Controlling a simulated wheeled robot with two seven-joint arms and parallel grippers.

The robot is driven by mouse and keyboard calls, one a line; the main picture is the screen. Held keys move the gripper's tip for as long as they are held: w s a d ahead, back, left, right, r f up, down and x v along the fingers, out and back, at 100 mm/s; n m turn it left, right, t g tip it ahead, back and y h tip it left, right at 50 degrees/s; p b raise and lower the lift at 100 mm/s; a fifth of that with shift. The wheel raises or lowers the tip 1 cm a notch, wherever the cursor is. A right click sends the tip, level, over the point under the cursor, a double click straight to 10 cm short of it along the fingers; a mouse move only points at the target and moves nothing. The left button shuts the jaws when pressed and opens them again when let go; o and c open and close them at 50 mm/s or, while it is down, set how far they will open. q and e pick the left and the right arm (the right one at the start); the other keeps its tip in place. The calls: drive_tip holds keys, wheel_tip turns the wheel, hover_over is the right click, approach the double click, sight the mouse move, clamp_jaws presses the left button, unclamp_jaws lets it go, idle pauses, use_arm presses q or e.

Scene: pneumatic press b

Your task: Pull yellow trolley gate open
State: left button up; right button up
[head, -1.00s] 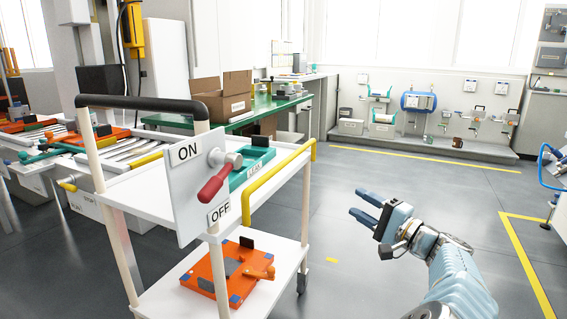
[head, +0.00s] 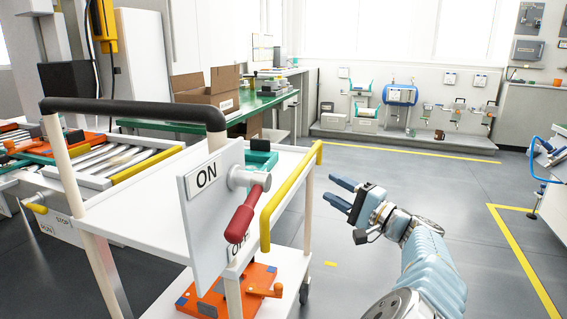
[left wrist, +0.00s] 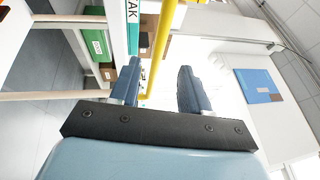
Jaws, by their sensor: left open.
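The yellow gate bar (head: 291,190) runs along the right side of the white trolley (head: 160,215) in the head view, bent down at its near end. It looks shut along that side. My left gripper (head: 336,191) is open and empty to the right of the bar, its fingers pointing left toward it, with a gap between. In the left wrist view the yellow bar (left wrist: 162,40) shows beyond and between the two open fingers (left wrist: 158,90). My right gripper is not in view.
A white ON/OFF plate (head: 203,205) with a red lever (head: 246,215) stands at the trolley's near end, beside a black handle (head: 130,108). An orange fixture (head: 255,285) lies on the lower shelf. The floor (head: 400,170) beyond my gripper is clear.

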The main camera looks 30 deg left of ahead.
use_arm(q)
drive_tip(key=x, duration=1.3)
drive_tip(key=shift+a+r, duration=0.1)
drive_tip(key=shift+a, duration=0.1)
clamp_jaws()
